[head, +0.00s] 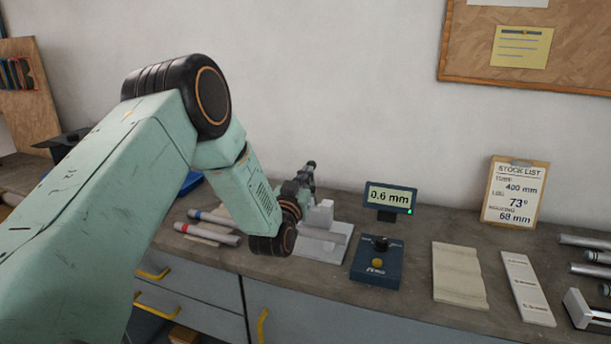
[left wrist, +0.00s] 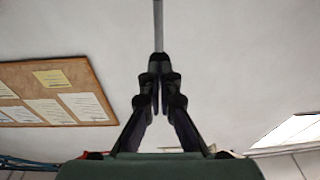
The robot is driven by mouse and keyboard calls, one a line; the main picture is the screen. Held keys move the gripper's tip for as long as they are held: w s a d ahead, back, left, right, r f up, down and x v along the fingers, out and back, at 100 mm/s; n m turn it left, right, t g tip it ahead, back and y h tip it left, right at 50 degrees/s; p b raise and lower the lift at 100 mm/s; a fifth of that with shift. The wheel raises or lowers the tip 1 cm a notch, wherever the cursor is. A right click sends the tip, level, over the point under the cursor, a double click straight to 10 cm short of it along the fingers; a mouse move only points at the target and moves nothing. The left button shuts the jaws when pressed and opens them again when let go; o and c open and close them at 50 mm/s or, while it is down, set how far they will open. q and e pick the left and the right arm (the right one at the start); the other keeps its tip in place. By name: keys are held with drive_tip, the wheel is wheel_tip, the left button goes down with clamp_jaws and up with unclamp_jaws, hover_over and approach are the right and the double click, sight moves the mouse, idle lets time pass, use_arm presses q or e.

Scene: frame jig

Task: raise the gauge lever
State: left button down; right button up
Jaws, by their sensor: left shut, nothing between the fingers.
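My left gripper (head: 310,165) is shut and empty, pointing up over the bench in front of the wall. In the left wrist view its fingertips (left wrist: 159,60) meet. A thin grey rod (left wrist: 158,25) shows beyond them; I cannot tell what it is or whether they touch. The pale grey jig (head: 330,240) stands on the bench just right of the gripper, partly hidden by my wrist. A gauge display (head: 390,198) reads 0.6 mm, with a green light. I cannot make out the gauge lever. My right gripper is out of view.
A blue box (head: 376,264) with a black knob and a yellow button sits right of the jig. Further right are a beige board (head: 459,275), a pale strip (head: 527,288), metal tubes (head: 590,270) and a stock list (head: 514,192). Tubes with coloured bands (head: 207,234) lie left.

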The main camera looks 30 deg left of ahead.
use_arm(q)
drive_tip(key=shift+w+d, duration=0.1)
drive_tip(key=shift+f, duration=0.1)
drive_tip(key=shift+w+a+r, duration=0.25)
drive_tip(key=shift+w+r, duration=0.4)
drive_tip(key=shift+w, duration=0.1)
drive_tip(key=shift+f, duration=0.15)
